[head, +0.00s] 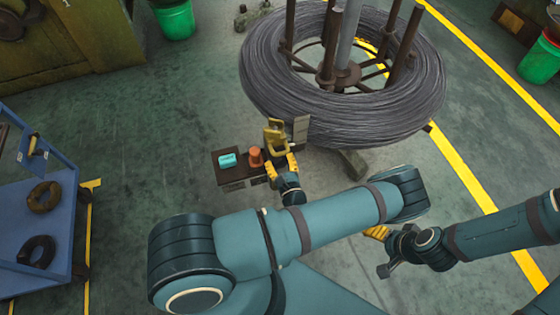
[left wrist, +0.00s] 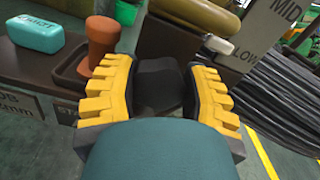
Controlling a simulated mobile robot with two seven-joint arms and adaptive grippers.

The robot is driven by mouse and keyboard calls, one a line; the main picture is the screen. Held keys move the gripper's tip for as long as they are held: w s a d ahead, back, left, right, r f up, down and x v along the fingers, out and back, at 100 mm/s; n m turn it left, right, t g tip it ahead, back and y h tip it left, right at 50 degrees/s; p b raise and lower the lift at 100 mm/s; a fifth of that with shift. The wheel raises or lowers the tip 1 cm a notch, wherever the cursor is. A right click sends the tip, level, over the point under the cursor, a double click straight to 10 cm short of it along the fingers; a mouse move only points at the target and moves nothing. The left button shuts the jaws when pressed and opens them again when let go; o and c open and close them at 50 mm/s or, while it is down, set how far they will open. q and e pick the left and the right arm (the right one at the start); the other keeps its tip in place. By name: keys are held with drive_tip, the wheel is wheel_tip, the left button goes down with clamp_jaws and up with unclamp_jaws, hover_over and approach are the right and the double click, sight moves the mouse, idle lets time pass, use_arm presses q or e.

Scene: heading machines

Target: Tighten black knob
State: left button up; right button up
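A black knob (left wrist: 160,85) shows in the left wrist view between the two yellow-padded fingers of my left gripper (left wrist: 158,84). One finger stands on each side of it, close to its sides. The dark inner pads blend with the knob, so I cannot tell whether they press on it. In the head view my left gripper (head: 281,160) is at the dark panel (head: 233,184) beside the wire coil, and hides the knob there. My right gripper (head: 381,251) is empty over the floor at the lower right, its fingers apart.
An orange-brown knob (head: 255,157) and a turquoise block (head: 227,160) sit on the panel, left of my left gripper. A yellow part (head: 275,136) stands just behind. A large wire coil (head: 270,85) lies behind right. A blue cart (head: 62,225) stands left.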

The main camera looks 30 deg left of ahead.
use_arm(q)
drive_tip(key=shift+m, duration=0.3)
drive_tip(key=m+p, duration=0.1)
drive_tip(key=m, duration=0.2)
drive_tip(key=shift+m, duration=0.3)
drive_tip(key=m, duration=0.5)
drive_tip(key=shift+w+d+p, duration=0.15)
drive_tip(key=shift+p, duration=0.2)
drive_tip(key=m, duration=0.5)
drive_tip(key=shift+f+m, duration=0.15)
drive_tip(key=shift+m, duration=0.25)
drive_tip(key=m, duration=0.5)
drive_tip(key=shift+f, duration=0.1)
drive_tip(key=o, duration=1.2)
drive_tip(key=shift+v, duration=4.05)
